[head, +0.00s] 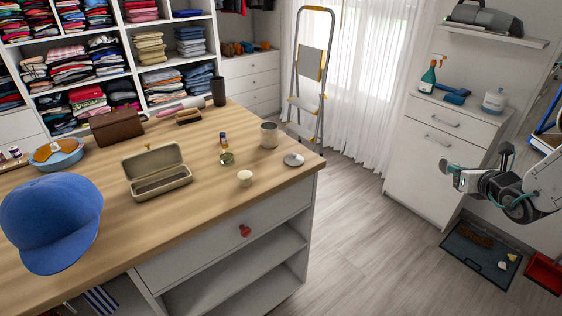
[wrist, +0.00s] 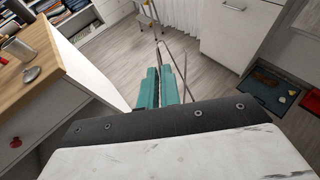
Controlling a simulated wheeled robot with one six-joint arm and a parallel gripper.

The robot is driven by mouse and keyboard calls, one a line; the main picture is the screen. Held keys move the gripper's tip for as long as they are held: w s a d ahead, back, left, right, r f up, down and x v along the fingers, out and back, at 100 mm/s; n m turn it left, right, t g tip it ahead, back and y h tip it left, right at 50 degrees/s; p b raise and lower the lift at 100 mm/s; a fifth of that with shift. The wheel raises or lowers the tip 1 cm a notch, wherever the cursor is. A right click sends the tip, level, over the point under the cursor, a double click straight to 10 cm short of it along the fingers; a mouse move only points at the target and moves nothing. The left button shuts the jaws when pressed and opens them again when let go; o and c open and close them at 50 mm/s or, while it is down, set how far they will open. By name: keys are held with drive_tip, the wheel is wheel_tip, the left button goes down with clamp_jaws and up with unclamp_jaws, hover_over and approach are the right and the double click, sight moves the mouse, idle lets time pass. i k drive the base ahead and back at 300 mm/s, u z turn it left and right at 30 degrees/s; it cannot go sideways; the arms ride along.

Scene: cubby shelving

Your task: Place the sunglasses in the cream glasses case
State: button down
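The cream glasses case (head: 160,189) lies open on the wooden table, its lid raised at the back and its inside looking empty. My gripper (head: 450,172) is at the right in the head view, away from the table and in front of the white cabinet. In the wrist view its teal fingers (wrist: 158,92) are close together. Thin dark rods at the fingertips look like the frame of the sunglasses (wrist: 184,78), held there. The lenses cannot be made out clearly. I see no sunglasses on the table.
Around the case stand a blue cap (head: 50,222), a brown box (head: 117,126), a blue bowl (head: 57,160), a small cream cup (head: 245,178), a bottle (head: 226,157) and a metal cup (head: 269,135). A ladder (head: 309,80) stands behind the table. Floor between table and cabinet (head: 437,158) is clear.

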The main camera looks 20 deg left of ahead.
sight(160, 179)
drive_tip(key=i, duration=0.15)
drive_tip(key=u, duration=0.9)
